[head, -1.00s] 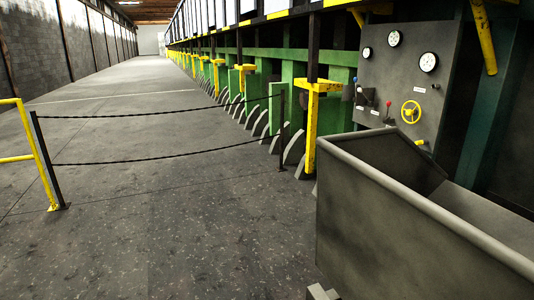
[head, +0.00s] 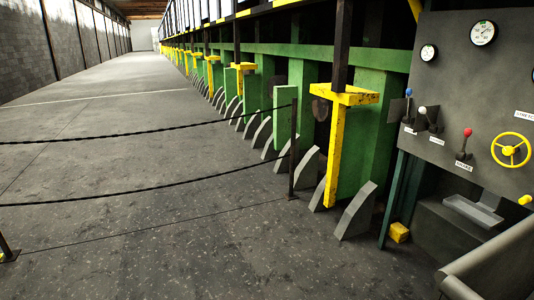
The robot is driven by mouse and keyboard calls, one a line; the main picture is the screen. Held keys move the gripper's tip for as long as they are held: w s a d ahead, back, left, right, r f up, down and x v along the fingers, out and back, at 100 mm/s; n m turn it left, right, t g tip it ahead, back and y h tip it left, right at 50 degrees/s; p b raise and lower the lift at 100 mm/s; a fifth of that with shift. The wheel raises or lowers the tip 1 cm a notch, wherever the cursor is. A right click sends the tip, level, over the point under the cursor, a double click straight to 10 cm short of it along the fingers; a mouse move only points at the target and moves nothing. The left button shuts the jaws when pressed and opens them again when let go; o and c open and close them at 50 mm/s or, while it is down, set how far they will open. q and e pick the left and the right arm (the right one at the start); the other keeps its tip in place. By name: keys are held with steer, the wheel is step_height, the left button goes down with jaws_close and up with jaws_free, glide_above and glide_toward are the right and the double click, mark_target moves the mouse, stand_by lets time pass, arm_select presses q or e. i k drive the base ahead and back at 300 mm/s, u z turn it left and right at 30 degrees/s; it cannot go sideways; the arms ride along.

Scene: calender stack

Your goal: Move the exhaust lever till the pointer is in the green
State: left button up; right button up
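A grey control panel (head: 452,95) stands at the right in the head view. It carries three levers: one with a blue knob (head: 408,93), one with a white knob (head: 422,111) and one with a red knob (head: 467,133). Each has a small label that is too small to read surely, so I cannot tell which is the exhaust lever. A round gauge with a green patch (head: 483,33) is at the top, and a smaller gauge (head: 428,53) is left of it. Their pointers are too small to read. Neither gripper is in view.
A yellow handwheel (head: 510,150) is right of the red lever. A grey metal bin (head: 495,268) stands at the lower right, before the panel. A rope barrier (head: 150,185) crosses the left. Yellow posts (head: 334,150) line the green machine. Floor at the lower middle is clear.

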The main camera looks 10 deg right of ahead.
mark_target(422, 110)
steer(key=i, duration=2.75)
steer(key=z, duration=3)
